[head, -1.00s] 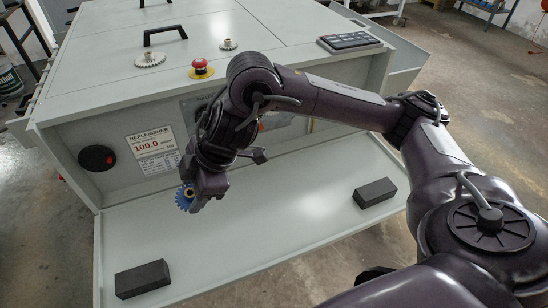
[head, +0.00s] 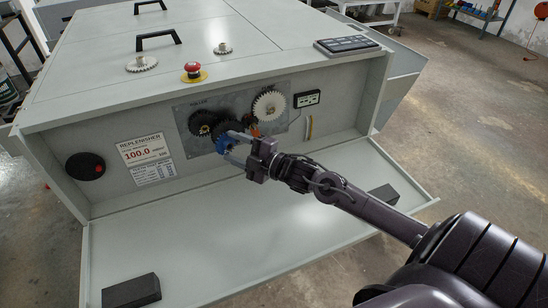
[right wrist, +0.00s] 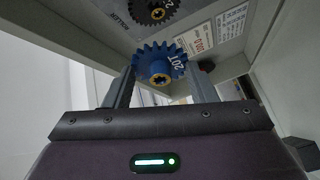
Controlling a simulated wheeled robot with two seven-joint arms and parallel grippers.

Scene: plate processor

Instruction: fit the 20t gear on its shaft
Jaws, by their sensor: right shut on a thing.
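The blue 20t gear (right wrist: 166,58) is held between the fingers of my right gripper (right wrist: 160,74) in the right wrist view. Its face reads "20T" and it has a brass-coloured hub with a dark bore. In the head view the blue gear (head: 223,143) is partly covered by my right gripper (head: 231,147), in front of the lower middle of the gear panel (head: 186,108). I cannot tell whether it touches anything there. The shaft for the gear cannot be made out. My left gripper is not in view.
Dark gears (head: 202,121) and a white gear (head: 269,105) sit on the panel close by. A small display (head: 307,98) is to their right. Two black blocks (head: 131,291) lie at the ends of the open shelf, (head: 215,220) whose middle is clear.

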